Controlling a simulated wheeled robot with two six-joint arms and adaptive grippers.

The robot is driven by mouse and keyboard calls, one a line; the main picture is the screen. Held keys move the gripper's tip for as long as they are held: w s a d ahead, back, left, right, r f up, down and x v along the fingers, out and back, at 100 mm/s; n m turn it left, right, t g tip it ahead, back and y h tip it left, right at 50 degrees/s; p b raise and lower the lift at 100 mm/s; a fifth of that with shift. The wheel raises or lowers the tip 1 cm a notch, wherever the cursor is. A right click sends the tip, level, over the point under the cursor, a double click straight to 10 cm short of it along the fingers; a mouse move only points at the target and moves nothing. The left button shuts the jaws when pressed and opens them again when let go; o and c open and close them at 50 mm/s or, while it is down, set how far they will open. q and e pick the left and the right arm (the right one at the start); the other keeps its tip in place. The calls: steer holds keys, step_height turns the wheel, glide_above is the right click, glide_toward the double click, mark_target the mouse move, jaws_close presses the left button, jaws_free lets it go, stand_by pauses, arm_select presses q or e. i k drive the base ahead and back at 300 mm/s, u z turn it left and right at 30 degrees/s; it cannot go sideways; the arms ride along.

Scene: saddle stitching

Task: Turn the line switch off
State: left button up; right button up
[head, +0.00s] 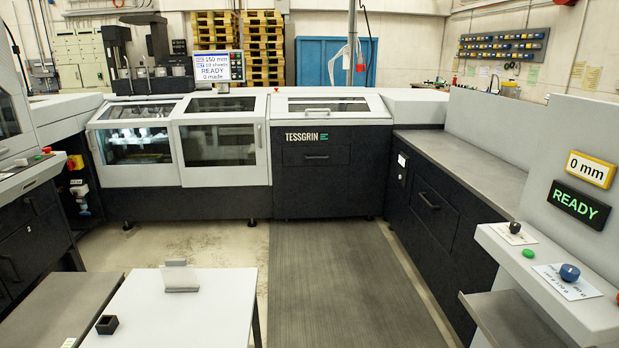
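Neither of my grippers shows in the head view. I cannot tell for sure which control is the line switch. A black knob (515,228) stands on a small white label on the light grey console (548,262) at the right; its marking is too small to read. A green button (529,253) and a blue dial (570,272) on a white scale card sit nearer on the same console. A red and yellow switch (75,162) is on the dark cabinet side at the far left. The green display (579,205) above the console reads READY.
The yellow-framed display (590,169) reads 0 mm. A screen (215,67) on the stitching machine (221,140) reads READY. A white table (222,305) with a small black cup (107,325) stands in front. The grey floor mat (340,290) is clear.

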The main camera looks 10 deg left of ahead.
mark_target(71, 164)
steer(key=i, duration=2.55)
steer(key=u, duration=0.6)
steer(key=i, duration=1.65)
steer(key=u, duration=2.05)
steer(key=i, duration=3.65)
steer(key=z, duration=0.3)
